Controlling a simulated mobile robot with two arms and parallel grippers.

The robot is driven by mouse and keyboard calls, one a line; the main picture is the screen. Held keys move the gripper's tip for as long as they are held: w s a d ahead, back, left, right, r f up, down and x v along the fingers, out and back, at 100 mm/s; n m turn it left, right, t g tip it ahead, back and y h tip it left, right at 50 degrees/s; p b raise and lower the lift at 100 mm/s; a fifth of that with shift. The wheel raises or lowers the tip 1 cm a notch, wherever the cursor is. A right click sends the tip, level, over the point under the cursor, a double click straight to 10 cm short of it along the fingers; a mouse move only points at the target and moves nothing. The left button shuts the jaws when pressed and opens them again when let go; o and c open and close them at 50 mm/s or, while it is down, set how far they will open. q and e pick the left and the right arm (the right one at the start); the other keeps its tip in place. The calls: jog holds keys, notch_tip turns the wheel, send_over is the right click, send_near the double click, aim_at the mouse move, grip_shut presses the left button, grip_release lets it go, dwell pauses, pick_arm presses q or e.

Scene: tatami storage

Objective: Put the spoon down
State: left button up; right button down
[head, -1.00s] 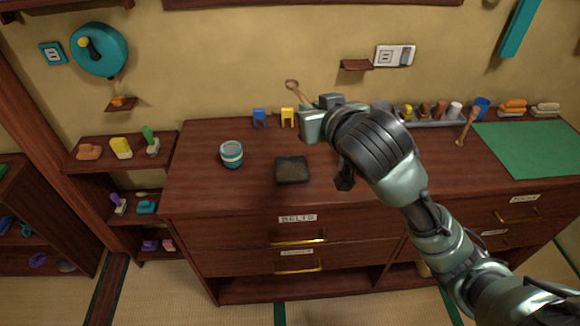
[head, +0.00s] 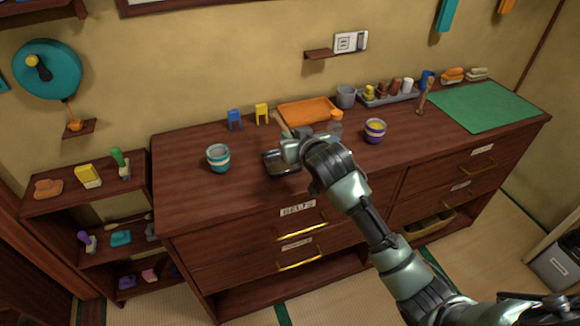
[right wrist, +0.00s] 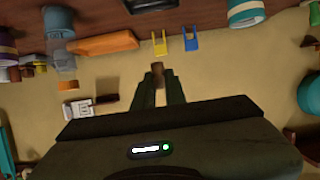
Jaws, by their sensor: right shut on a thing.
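My right gripper (head: 284,146) is shut on the wooden spoon (head: 278,121), low over the dark square tray (head: 271,168) on the dresser top. In the head view only a short light-brown piece of the spoon shows above the jaws; the gripper hides the rest. In the right wrist view the spoon's brown end (right wrist: 157,70) sticks out between the fingertips (right wrist: 160,90). The dark tray also shows at the top of that view (right wrist: 185,4). I cannot tell whether the spoon touches the tray. My left gripper is not in view.
A teal-and-white cup (head: 218,158) stands left of the tray. A purple-banded cup (head: 375,131) and a clear orange-lidded jar (head: 335,126) stand to the right. Blue (head: 235,120) and yellow (head: 262,114) stands and an orange tray (head: 308,109) are behind. The front left top is clear.

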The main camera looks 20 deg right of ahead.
jog(key=shift+a+f, duration=0.15)
jog(key=shift+f, duration=5.35)
jog(key=shift+f, duration=0.4)
jog(key=c, duration=1.5)
grip_release()
jog(key=shift+o, duration=0.2)
jog(key=shift+r, duration=0.1)
jog(key=shift+r, duration=0.3)
jog(key=v, duration=1.2)
